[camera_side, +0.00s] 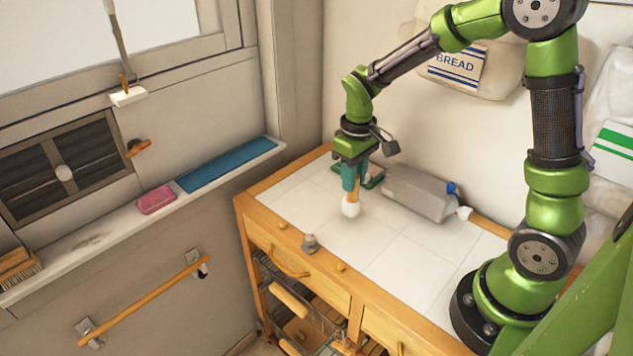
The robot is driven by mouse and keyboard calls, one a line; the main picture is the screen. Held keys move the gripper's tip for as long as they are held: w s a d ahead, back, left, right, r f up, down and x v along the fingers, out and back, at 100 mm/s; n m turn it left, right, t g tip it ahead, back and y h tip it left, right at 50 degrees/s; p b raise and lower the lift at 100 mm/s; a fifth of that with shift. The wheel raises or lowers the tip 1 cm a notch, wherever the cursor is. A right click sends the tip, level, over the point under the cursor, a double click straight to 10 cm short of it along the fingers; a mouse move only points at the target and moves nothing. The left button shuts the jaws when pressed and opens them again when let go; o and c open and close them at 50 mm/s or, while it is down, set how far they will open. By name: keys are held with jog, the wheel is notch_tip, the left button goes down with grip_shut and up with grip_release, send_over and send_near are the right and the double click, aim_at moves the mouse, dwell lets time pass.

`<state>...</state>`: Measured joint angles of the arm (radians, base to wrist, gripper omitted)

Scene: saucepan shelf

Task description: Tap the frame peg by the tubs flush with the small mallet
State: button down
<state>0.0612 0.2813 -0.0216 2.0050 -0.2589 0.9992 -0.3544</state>
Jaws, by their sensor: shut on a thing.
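My gripper (352,178) points down over the white tiled worktop. It is shut on the small mallet, whose short wooden handle leads down to a rounded white head (350,208). The head is low over the tiles; I cannot tell if it touches them. Two small wooden pegs show on the worktop's front wooden frame, one at the left (283,226) and one further right (340,267). Both lie in front of the mallet. I cannot make out any tubs clearly, so which peg is beside them is unclear, and how far each stands up is too small to judge.
A small grey knobbed object (310,243) stands at the front edge between the pegs. A grey container with a blue cap (420,191) lies behind and right of the mallet. A green item (373,179) sits behind my gripper. The front right tiles are clear.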

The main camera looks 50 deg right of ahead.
jog(key=shift+r, duration=2.1)
jog(key=c, duration=1.5)
grip_release()
grip_shut()
jog(key=shift+a+f, duration=0.15)
jog(key=shift+a, duration=0.1)
jog(key=w+a+r, duration=0.4)
jog(key=w+a, duration=0.5)
jog(key=a, duration=0.3)
jog(key=shift+a+f, duration=0.2)
jog(key=shift+f, duration=2.45)
